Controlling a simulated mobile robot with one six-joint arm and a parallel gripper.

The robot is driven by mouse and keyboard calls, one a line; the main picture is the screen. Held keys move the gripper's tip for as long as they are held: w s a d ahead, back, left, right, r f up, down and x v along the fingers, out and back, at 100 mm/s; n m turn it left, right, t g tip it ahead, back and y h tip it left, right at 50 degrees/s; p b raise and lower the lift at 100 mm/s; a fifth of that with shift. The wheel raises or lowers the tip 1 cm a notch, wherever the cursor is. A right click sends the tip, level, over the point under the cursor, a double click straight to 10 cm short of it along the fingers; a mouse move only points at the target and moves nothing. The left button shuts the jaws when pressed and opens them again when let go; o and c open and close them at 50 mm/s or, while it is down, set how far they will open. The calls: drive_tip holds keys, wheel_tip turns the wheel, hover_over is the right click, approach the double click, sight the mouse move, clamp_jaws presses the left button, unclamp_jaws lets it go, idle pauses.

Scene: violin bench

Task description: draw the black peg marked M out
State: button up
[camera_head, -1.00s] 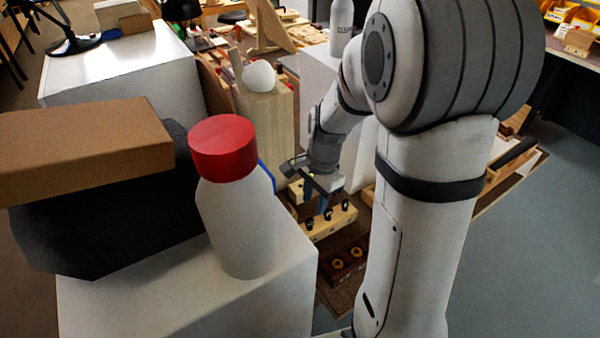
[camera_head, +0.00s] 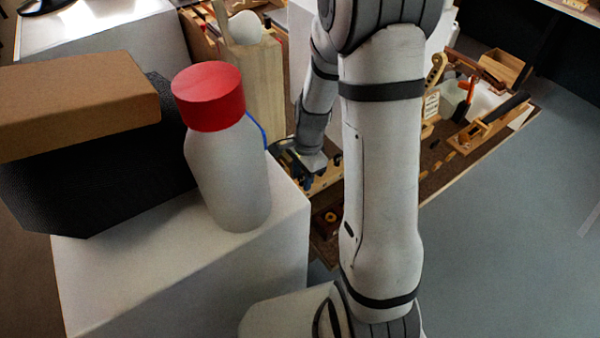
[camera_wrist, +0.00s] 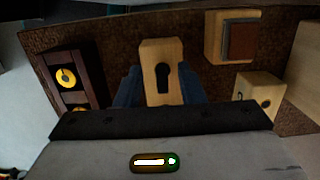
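A pale wooden block (camera_wrist: 158,48) lies in the middle of the wrist view, with a black peg (camera_wrist: 161,80) standing out of it. No letter M can be read on it. In the head view my gripper (camera_head: 308,181) is low over the bench, beside a pale wooden block (camera_head: 328,178); my arm hides much of that area.
A dark holder with yellow rings (camera_wrist: 66,56) lies at left in the wrist view. A wooden block with a brown pad (camera_wrist: 236,40) and a small holed block (camera_wrist: 259,91) lie right. A red-capped bottle (camera_head: 228,165) and cardboard box (camera_head: 75,100) stand left in the head view.

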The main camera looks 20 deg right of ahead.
drive_tip(key=shift+c, duration=0.4)
clamp_jaws()
idle(0.5)
